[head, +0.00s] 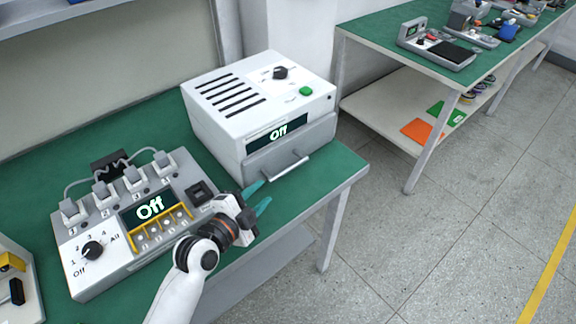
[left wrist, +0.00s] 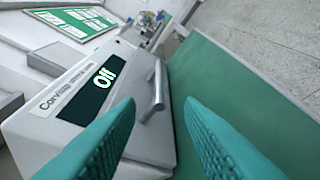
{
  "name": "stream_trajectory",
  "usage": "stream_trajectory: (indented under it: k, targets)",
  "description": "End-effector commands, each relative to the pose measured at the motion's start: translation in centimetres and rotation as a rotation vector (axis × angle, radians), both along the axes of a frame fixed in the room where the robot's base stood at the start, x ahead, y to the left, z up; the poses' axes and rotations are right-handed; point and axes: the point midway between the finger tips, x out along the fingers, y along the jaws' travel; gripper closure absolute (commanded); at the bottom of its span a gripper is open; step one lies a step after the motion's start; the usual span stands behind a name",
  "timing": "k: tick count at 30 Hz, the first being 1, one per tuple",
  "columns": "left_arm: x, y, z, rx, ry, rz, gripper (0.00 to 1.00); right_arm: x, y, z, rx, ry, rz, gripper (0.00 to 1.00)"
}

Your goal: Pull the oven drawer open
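The oven (head: 258,105) is a white box with a dark display reading "Off", standing on the green table. Its grey drawer front (head: 265,165) is below the display and looks closed. A silver bar handle (head: 285,168) sticks out from the drawer; it also shows in the left wrist view (left wrist: 153,92). My left gripper (head: 259,196) is open, its teal fingers spread, short of the handle and to its left in the head view. In the left wrist view, the handle lies ahead between the two fingertips, apart from them. My right gripper is in neither view.
A grey control box (head: 125,215) with a dial, switches and an "Off" display stands left of the oven, beside my left arm. The green table (head: 335,165) is clear right of the oven. Another table (head: 365,25) with devices stands at the back right.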

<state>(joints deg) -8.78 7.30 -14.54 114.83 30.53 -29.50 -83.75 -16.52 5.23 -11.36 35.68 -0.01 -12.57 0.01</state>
Motion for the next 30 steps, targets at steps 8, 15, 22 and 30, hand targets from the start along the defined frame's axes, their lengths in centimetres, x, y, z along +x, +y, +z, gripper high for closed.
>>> stream_trajectory:
  k: [8,15,22,30]
  targets:
    - [4.7,-2.8,-0.9,-0.007,0.001,-0.001,0.66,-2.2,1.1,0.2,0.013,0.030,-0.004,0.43]
    - [8.0,-4.6,-1.9,-0.004,0.000,-0.001,0.66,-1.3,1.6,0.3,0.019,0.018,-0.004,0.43]
    - [9.2,-5.2,-2.2,-0.001,0.000,-0.001,0.66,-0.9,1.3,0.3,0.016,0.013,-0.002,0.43]
    - [9.2,-5.3,-2.2,-0.001,0.000,-0.001,0.69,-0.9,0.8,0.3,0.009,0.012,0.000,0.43]
